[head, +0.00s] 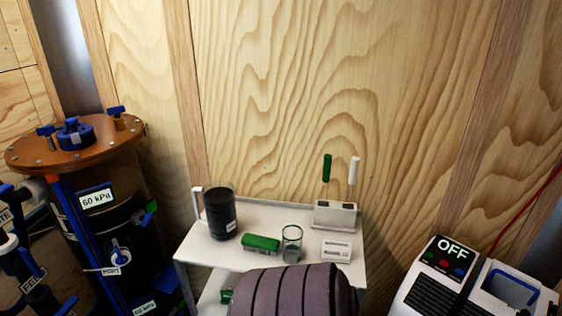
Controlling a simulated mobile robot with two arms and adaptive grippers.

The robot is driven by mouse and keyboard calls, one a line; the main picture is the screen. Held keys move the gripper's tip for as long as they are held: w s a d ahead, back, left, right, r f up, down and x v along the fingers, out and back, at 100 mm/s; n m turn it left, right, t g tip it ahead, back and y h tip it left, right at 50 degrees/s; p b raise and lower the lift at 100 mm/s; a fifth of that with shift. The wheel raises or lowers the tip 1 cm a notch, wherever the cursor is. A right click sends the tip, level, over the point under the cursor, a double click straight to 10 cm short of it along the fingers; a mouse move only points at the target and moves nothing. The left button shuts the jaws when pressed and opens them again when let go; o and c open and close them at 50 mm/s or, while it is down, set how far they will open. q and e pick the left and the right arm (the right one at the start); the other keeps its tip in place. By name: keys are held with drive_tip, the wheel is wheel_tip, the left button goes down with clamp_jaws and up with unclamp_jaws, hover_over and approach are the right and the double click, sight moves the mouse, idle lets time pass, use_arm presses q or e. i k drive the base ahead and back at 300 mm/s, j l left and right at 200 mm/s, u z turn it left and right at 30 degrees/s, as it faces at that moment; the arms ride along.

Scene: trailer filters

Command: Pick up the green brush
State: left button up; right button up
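A green-handled tool (327,168) stands upright in a pale holder (335,214) at the back right of a small white table (283,214). Its lower end is hidden in the holder, so I cannot tell whether it is a brush. A green block-shaped object (261,243) lies on the table between a dark mug and a clear glass. It may also be the brush; its bristles cannot be made out. Neither of my grippers is in view.
A white-handled tool (353,170) stands in the same holder. On the table are a dark mug (221,213), a clear glass (291,245) and a small white labelled box (336,249). A large tank (125,225) stands left; a machine marked OFF (435,291) stands right.

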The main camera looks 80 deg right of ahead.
sight(255, 241)
drive_tip(key=z, duration=2.25)
